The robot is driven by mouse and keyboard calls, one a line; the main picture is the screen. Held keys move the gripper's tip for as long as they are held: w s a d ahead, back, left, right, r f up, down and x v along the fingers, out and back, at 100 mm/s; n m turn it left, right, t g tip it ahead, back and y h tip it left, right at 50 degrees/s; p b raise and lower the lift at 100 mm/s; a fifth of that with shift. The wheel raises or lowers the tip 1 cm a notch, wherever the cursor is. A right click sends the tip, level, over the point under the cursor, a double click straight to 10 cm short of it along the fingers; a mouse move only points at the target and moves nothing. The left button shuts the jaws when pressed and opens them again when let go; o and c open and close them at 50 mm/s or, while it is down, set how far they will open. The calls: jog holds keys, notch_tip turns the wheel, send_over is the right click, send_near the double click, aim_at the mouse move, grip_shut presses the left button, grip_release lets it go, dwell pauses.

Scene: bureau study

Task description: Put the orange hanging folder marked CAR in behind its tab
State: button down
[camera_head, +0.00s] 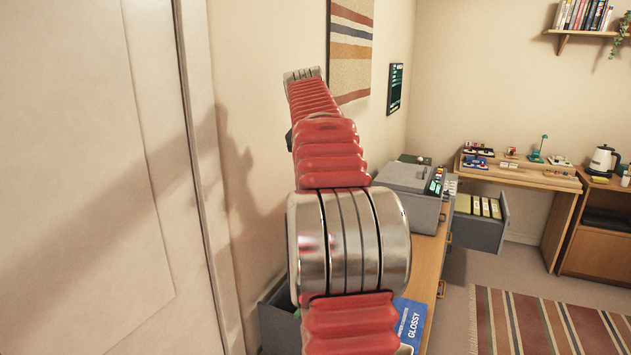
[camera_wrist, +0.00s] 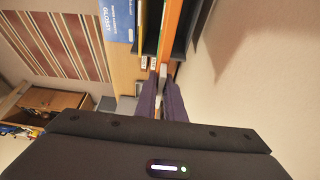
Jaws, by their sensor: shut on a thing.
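In the wrist view my gripper (camera_wrist: 161,74) is shut on the upper edge of an orange folder (camera_wrist: 171,30). The folder shows as a narrow orange strip running away from the fingers. No CAR marking can be read. Beside it on the left are several files with pale tabs (camera_wrist: 147,62), too small to read. A dark drawer wall (camera_wrist: 186,35) runs close along the folder's right side. In the head view my arm hides the gripper and the folder; only part of an open grey drawer (camera_head: 275,318) shows below it. I cannot tell how deep the folder sits.
A blue GLOSSY pack (camera_head: 412,325) lies on the wooden top beside the drawer. The wall is close on the drawer's other side. A grey machine (camera_head: 410,183) and another open drawer with yellow folders (camera_head: 478,207) stand further back. The striped rug (camera_head: 545,320) is clear.

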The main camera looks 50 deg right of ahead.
jog(key=s+d, duration=0.3)
jog(key=s, duration=0.9)
jog(key=s+d, duration=0.4)
jog(key=s, duration=0.8)
jog(key=shift+s, duration=0.25)
dwell(1.2)
jog(key=shift+w, duration=0.15)
